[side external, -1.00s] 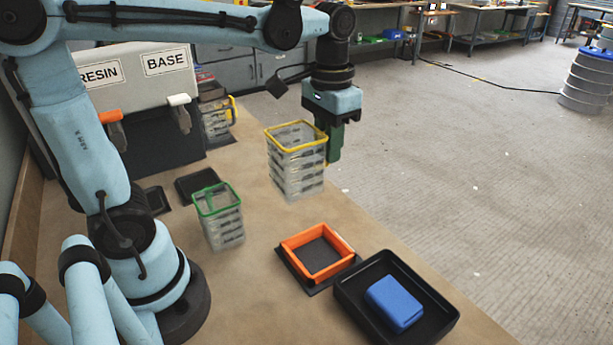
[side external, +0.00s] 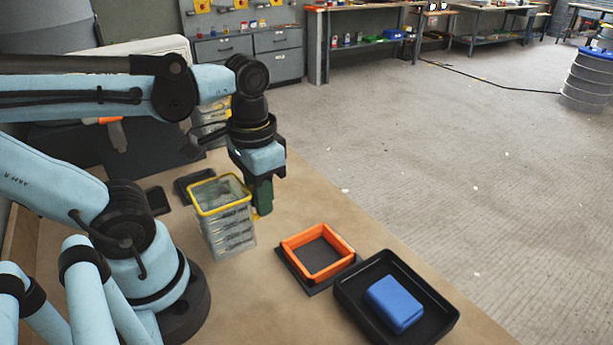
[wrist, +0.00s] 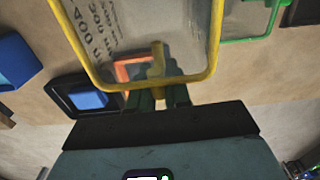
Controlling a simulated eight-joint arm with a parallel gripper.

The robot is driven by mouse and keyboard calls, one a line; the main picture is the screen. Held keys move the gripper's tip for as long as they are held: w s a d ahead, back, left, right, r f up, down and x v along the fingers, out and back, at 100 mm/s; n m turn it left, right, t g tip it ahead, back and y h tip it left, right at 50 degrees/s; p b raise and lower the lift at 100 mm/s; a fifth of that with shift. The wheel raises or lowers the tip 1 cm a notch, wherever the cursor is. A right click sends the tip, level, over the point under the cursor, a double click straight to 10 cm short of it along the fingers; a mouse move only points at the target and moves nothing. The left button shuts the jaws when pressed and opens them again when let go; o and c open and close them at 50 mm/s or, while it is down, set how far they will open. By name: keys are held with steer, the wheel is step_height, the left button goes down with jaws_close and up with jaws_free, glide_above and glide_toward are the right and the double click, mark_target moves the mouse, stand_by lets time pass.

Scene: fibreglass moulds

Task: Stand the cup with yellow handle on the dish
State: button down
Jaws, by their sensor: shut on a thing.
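My gripper (side external: 262,200) is shut on the yellow handle of a clear, square cup (side external: 232,236) with a yellow rim and dark markings. The cup hangs upright to the left of my fingers, seemingly above the bench. In the wrist view the yellow rim (wrist: 215,50) fills the upper middle, with the handle (wrist: 157,60) between my green fingers (wrist: 160,98). An orange square dish (side external: 345,250) sits on a black base, to the right of and nearer the camera than the cup. It shows partly through the cup in the wrist view.
A black tray (side external: 447,318) with a blue block (side external: 394,303) lies right of the orange dish. A green-rimmed cup (wrist: 250,39) shows in the wrist view; the held cup hides it from the side. Another clear cup (side external: 212,118) stands behind my arm, near dark pads (side external: 157,200).

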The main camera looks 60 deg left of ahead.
steer(key=shift+s+f, duration=0.35)
steer(key=shift+f, duration=0.15)
glide_above(264, 261)
steer(key=shift+f, duration=3.8)
steer(key=shift+f, duration=0.15)
steer(key=c, duration=1.1)
jaws_free()
